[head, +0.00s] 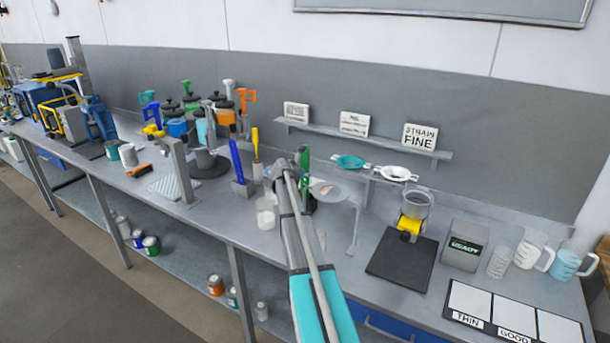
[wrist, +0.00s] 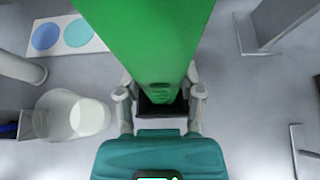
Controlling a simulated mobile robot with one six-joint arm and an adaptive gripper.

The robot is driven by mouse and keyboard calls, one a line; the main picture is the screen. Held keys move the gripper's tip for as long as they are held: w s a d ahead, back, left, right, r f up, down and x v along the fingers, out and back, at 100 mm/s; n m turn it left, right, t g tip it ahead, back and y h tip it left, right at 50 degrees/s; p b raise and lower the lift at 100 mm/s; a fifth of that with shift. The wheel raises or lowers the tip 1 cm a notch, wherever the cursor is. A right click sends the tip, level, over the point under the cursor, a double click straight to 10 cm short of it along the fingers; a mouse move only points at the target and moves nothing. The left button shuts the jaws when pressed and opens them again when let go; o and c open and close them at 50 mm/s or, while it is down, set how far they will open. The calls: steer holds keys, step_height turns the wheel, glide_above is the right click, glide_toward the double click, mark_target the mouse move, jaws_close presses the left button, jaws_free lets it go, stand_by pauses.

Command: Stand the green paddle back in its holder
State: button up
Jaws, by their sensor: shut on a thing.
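The green paddle (head: 305,165) stands upright at my gripper (head: 297,184) in the head view, partly hidden by my arm. In the wrist view the green paddle (wrist: 148,35) runs from the top edge down between the two fingers of my gripper (wrist: 160,84), which is shut on it. A black holder (wrist: 160,107) shows between the fingers at the paddle's lower end. The paddle's end lines up with the holder's opening, but I cannot tell how deep it sits or whether it touches the bottom.
A blue paddle (head: 237,160) and a yellow paddle (head: 256,146) stand to the left. A white cup (wrist: 73,115) is close left of my gripper. A grey upright stand (wrist: 272,22) is to the right. A black scale pad (head: 402,258) lies further right.

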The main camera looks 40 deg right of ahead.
steer(key=o, duration=1.2)
steer(key=s+a+f+m+y, duration=0.2)
steer(key=s+a+m, duration=0.2)
steer(key=a, duration=0.5)
steer(key=s+a+f+m+g+y, duration=0.15)
steer(key=s+a+m, duration=0.25)
steer(key=a, duration=0.5)
steer(key=s+a+f+m+y, duration=0.2)
steer(key=s+a+f+m, duration=0.15)
steer(key=a, duration=0.65)
steer(key=s+a+m+g+y, duration=0.1)
steer(key=s+a+m+y, duration=0.1)
steer(key=s+a, duration=0.4)
steer(key=s+a+f+m+g+y, duration=0.1)
steer(key=s+a+m, duration=0.4)
steer(key=s+a, duration=0.2)
steer(key=s+a+f+m+g+y, duration=0.1)
steer(key=s+a+m, duration=0.3)
steer(key=a, duration=0.6)
steer(key=shift+s+a+f+y, duration=0.1)
steer(key=shift+s+a+y, duration=0.05)
steer(key=shift+s+y, duration=0.4)
steer(key=shift+s+a+y, duration=0.15)
steer(key=shift+s+y, duration=0.15)
steer(key=shift+s, duration=0.35)
